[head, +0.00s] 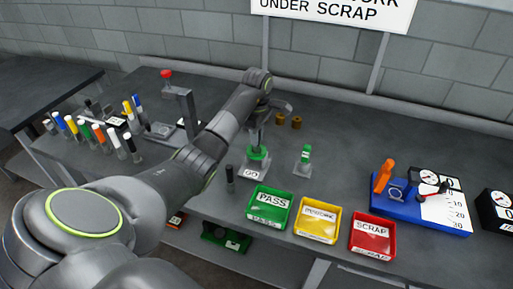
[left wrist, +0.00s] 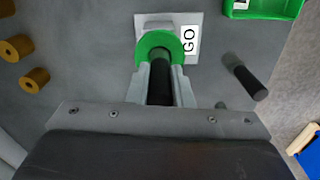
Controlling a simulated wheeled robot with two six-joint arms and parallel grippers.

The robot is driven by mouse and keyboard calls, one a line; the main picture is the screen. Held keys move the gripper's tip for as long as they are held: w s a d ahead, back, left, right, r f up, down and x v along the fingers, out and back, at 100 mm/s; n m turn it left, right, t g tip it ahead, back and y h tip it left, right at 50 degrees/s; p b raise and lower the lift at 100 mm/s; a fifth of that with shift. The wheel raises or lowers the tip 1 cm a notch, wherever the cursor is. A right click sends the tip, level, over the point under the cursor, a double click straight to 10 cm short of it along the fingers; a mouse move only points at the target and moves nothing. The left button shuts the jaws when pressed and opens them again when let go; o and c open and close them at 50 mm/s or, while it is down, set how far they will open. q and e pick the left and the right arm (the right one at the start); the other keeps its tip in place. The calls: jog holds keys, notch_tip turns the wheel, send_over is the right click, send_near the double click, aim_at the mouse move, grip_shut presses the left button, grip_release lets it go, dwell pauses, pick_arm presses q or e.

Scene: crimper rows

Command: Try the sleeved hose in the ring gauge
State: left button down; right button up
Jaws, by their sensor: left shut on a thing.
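My left gripper (head: 256,143) is over the ring gauge marked GO and points down. In the left wrist view its fingers (left wrist: 162,88) are shut on a dark hose (left wrist: 160,84). The green ring (left wrist: 158,42) of the gauge stands on a pale base (left wrist: 143,20) with a GO label; in the head view the ring (head: 257,154) shows just under the fingers. The hose end lines up with the ring, but I cannot tell whether it is inside it. The sleeve is hidden. My right gripper is not in view.
A dark upright cylinder (head: 230,180) stands near the gauge. A second green-topped piece (head: 304,155) is to the right. Green PASS (head: 268,222), yellow (head: 317,237) and red SCRAP (head: 372,251) trays line the front. Brass pieces (head: 296,122) lie behind. Several coloured hoses stand at left.

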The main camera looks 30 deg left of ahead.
pick_arm(q)
jog(key=shift+r+p, duration=2.1)
jog(key=shift+r, duration=1.65)
